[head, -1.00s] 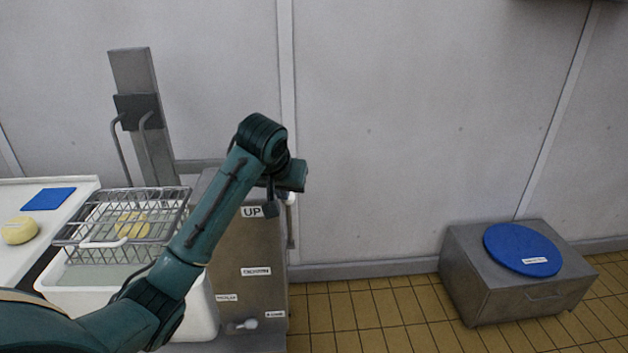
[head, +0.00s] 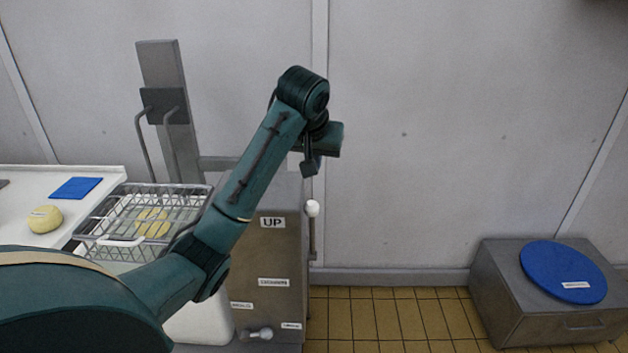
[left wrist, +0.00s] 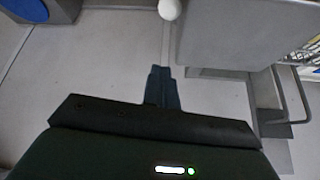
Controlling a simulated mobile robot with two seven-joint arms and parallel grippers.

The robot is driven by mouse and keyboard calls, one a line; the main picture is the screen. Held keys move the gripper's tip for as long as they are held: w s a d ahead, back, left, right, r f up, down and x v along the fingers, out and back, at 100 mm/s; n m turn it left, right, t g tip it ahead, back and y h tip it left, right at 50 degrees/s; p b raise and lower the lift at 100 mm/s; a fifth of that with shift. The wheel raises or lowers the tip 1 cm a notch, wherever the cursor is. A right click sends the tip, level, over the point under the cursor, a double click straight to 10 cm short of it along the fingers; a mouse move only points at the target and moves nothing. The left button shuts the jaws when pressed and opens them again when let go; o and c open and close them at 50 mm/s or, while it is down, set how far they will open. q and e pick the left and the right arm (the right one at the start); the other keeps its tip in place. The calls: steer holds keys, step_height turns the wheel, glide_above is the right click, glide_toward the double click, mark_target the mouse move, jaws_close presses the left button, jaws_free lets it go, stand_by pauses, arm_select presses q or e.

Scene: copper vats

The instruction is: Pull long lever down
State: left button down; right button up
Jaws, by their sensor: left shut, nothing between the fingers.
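The long lever (head: 312,235) is a thin upright rod with a white ball knob at its top, on the right side of a grey metal box (head: 270,250) labelled "UP". Its white knob also shows at the top of the left wrist view (left wrist: 170,9). My left gripper (head: 311,168) is shut and empty, pointing down. In the head view it appears just above the knob, with a gap between them. In the left wrist view its closed fingertips (left wrist: 162,72) point toward the knob and rod without touching the knob. My right gripper is in neither view.
A wire basket (head: 105,237) with a yellow cheese (head: 152,222) hangs from a metal post (head: 163,70) left of the box. A short lever (head: 258,334) is low on the box front. A blue lid (head: 562,272) lies on a metal block at right. Floor between is clear.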

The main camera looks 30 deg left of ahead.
arm_select(q)
steer(key=f, duration=0.6)
steer(key=w+a+f, duration=0.1)
steer(key=f, duration=0.2)
steer(key=shift+p, duration=0.3)
steer(key=shift+s+d+f, duration=0.1)
steer(key=shift+d+f, duration=0.05)
